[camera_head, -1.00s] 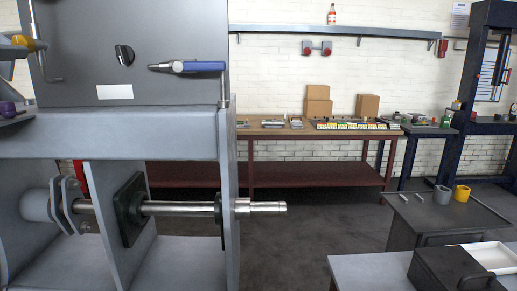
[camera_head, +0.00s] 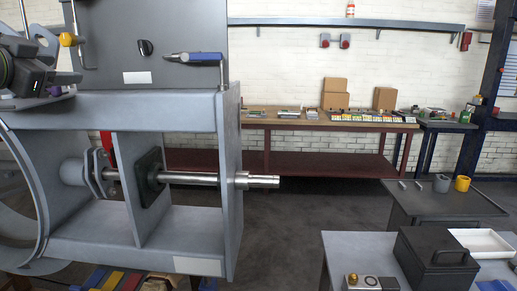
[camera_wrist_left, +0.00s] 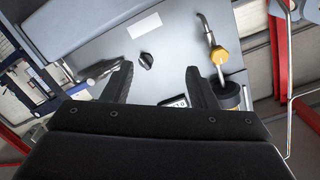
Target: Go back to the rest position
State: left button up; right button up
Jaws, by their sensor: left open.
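My left gripper (camera_head: 64,82) shows as a dark shape at the left edge of the head view, in front of the grey machine's upper panel. In the left wrist view, its two black fingers (camera_wrist_left: 157,80) are spread apart with nothing between them. Beyond them are the panel with a black knob (camera_wrist_left: 146,61), a white label (camera_wrist_left: 144,26) and a lever with a yellow collar (camera_wrist_left: 219,57). My right gripper is in neither view.
The grey machine (camera_head: 150,104) fills the left, its steel shaft (camera_head: 260,181) sticking out to the right. At lower right are a black box (camera_head: 425,262), a white tray (camera_head: 487,242), and a dark table with grey (camera_head: 441,184) and yellow cups (camera_head: 462,184). Floor is open between machine and tables.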

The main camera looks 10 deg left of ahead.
pick_arm(q)
notch_tip(320, 180, down, 38)
jog(key=w+d+g+h, duration=0.1)
jog(key=w+d+g, duration=0.15)
jog(key=g, duration=0.35)
jog(key=s+d+f+n+g, duration=0.1)
jog(key=s+d+f, duration=0.2)
jog(key=s+f, duration=0.45)
jog(key=s+d+f+g, duration=0.2)
jog(key=s+d+f, duration=0.15)
jog(key=f, duration=0.65)
jog(key=s+d+f+n+g+y, duration=0.15)
jog(key=s+d+f, duration=0.25)
jog(key=s, duration=0.6)
jog(key=s+d+f+n+g+h, duration=0.1)
jog(key=s+d+f+n+g, duration=0.25)
jog(key=s, duration=0.55)
notch_tip(320, 180, down, 25)
jog(key=a, duration=0.2)
jog(key=s+d+f+g, duration=0.1)
jog(key=s+f, duration=1.4)
jog(key=shift+d+f+m+g, duration=0.15)
jog(key=shift+f+m+g, duration=0.15)
jog(key=shift+f, duration=0.1)
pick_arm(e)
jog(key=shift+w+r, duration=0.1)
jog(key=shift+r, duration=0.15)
